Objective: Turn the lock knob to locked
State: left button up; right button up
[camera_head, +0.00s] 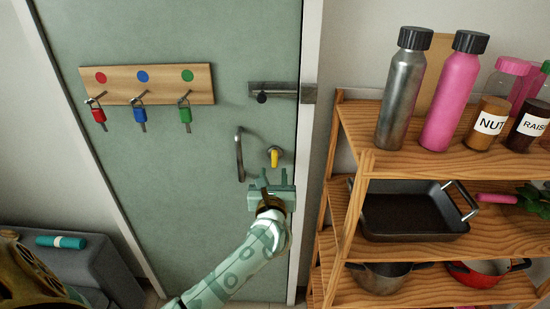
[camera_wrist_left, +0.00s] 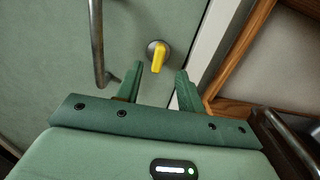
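The lock knob (camera_head: 275,159) has a yellow thumb-turn on a round metal base, on the green door right of its handle. The thumb-turn points roughly straight down. It also shows in the left wrist view (camera_wrist_left: 159,58), just beyond the fingertips. My left gripper (camera_head: 274,179) is just below the knob in the head view. In the left wrist view my left gripper (camera_wrist_left: 160,76) is open, with its two fingers apart and nothing between them. The knob appears centred ahead of the gap, and I see no contact. My right gripper is not in view.
The door handle (camera_head: 239,155) is a vertical metal bar left of the knob. A metal latch (camera_head: 280,92) is above. A key rack (camera_head: 160,92) hangs at upper left. A wooden shelf (camera_head: 455,155) with bottles, jars and pans stands close to the right of the door.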

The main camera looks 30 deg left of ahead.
aim_at(274, 159)
pick_arm(q)
jog(key=b+x, duration=0.1)
jog(key=x, duration=0.8)
jog(key=shift+w+a+b, duration=0.1)
jog(key=shift+w+b, duration=0.1)
jog(key=shift+b, duration=0.1)
grip_shut()
